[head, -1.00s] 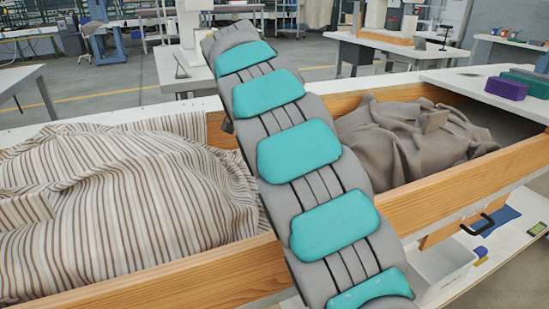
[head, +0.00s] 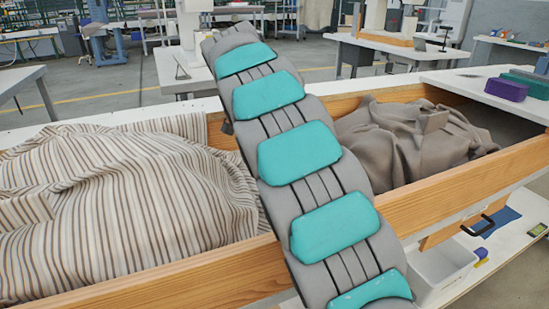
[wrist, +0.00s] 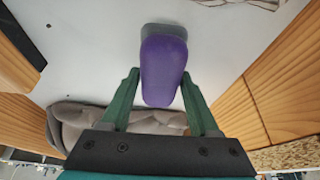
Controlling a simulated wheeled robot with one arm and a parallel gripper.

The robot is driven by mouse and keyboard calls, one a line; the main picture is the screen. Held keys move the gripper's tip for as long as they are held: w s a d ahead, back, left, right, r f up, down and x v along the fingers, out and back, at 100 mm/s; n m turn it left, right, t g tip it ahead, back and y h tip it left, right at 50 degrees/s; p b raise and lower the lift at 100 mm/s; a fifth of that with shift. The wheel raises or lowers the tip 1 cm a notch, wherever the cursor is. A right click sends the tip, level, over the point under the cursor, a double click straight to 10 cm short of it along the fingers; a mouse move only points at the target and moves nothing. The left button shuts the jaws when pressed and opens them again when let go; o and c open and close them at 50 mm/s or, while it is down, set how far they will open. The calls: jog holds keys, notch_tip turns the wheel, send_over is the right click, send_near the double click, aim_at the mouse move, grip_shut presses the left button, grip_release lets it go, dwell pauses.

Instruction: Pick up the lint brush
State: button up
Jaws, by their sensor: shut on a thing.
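A purple handle-shaped thing with a grey end, which looks like the lint brush (wrist: 163,68), is between my gripper's two green fingers in the wrist view. My gripper (wrist: 158,82) is shut on its purple part. The grey end points away from the gripper, over a pale surface; I cannot tell whether it touches that surface. In the head view, my grey and teal arm hides the gripper and the brush.
Wooden walls (wrist: 262,92) stand on both sides. Striped cloth (head: 110,205) lies left of my arm and grey-brown cloth (head: 410,145) right of it, inside the long wooden trough (head: 470,170). A purple block (head: 506,89) lies on the table at right.

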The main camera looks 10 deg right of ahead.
jog(key=shift+c, duration=1.1)
jog(key=shift+r, duration=0.1)
jog(key=shift+a+r+p, duration=0.15)
jog(key=shift+r+p, duration=1.1)
jog(key=shift+r, duration=3.15)
jog(key=shift+r+p, duration=0.4)
jog(key=shift+r, duration=0.35)
